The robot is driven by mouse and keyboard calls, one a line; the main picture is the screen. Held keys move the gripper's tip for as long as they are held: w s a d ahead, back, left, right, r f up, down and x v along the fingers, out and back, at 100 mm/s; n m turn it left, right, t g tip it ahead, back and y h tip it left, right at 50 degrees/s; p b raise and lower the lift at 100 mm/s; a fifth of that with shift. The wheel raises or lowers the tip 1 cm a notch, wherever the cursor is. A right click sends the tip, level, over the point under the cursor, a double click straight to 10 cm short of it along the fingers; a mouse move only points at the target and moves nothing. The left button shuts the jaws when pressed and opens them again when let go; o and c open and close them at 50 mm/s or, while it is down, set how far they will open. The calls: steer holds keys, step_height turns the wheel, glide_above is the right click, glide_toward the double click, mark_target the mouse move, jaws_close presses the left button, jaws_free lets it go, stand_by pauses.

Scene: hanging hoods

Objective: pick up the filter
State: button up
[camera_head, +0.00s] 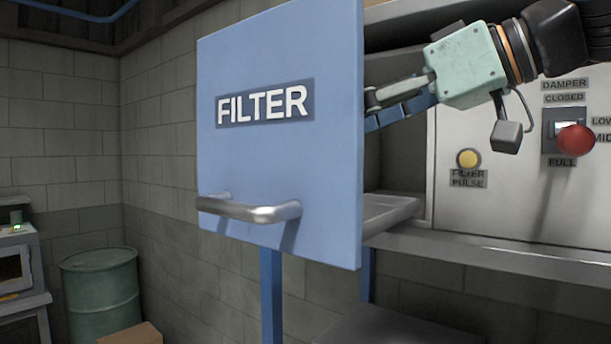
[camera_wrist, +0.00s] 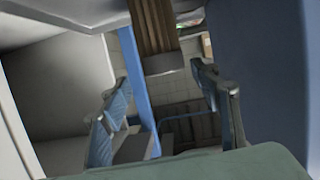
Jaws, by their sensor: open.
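A large blue panel lettered FILTER (camera_head: 280,165) stands out from the hood in the head view. It has a metal bar handle (camera_head: 250,209) near its lower edge. My gripper comes in from the right, behind the panel's right edge, and its fingertips are hidden there. In the wrist view my gripper (camera_wrist: 165,112) is open, with its two fingers wide apart and nothing clearly held between them. A brown slatted piece (camera_wrist: 154,28) shows ahead of the fingers; I cannot tell whether it is the filter. No separate filter is clearly visible in the head view.
A grey ledge (camera_head: 392,210) lies behind the panel. The hood front (camera_head: 520,200) carries a yellow button (camera_head: 468,158) and a red damper knob (camera_head: 575,140), close below my arm. A green drum (camera_head: 100,295) and a cardboard box (camera_head: 132,335) stand at lower left.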

steer(key=x, duration=0.5)
steer(key=shift+a+r, duration=0.15)
steer(key=shift+a, duration=0.4)
steer(key=p+x, duration=0.1)
steer(key=x, duration=0.4)
steer(key=shift+w+a+p, duration=0.2)
steer(key=shift+p, duration=0.2)
steer(key=c, duration=1.6)
